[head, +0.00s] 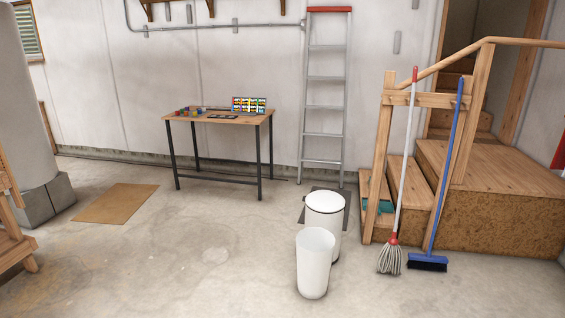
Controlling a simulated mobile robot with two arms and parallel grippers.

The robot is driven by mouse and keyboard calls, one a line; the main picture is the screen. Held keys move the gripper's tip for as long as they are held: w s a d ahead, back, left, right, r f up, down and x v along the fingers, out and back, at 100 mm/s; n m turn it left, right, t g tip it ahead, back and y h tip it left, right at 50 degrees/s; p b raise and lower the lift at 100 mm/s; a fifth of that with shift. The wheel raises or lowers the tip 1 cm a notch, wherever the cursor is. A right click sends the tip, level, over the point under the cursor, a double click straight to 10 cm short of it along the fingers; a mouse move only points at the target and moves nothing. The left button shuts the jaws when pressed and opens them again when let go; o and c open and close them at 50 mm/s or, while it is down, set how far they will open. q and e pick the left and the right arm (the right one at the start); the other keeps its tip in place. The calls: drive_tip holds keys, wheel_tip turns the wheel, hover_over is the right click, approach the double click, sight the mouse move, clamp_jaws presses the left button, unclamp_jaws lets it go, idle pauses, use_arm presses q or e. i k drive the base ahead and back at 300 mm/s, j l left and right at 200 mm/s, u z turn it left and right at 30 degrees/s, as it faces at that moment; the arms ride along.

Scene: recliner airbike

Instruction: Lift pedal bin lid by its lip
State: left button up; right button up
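A white pedal bin (335,229) stands upright on the floor, right of the picture's middle, partly on a dark mat. Its white round lid (324,201) looks closed, with a dark rim line under it. A second white open-topped bin (314,265) stands in front of it and hides much of its lower front. The pedal and the lid's lip cannot be made out at this size. Neither of my grippers shows in the head view.
A table (226,118) with small coloured items stands by the wall. A ladder (325,100) leans behind the bins. A mop (390,258) and a blue broom (427,262) lean at the wooden stairs (490,185). A brown mat (115,204) lies left; the concrete floor between is clear.

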sight(323, 200)
drive_tip(key=i, duration=1.05)
drive_tip(key=i+z, duration=0.1)
drive_tip(key=i, duration=0.95)
drive_tip(key=j, duration=0.1)
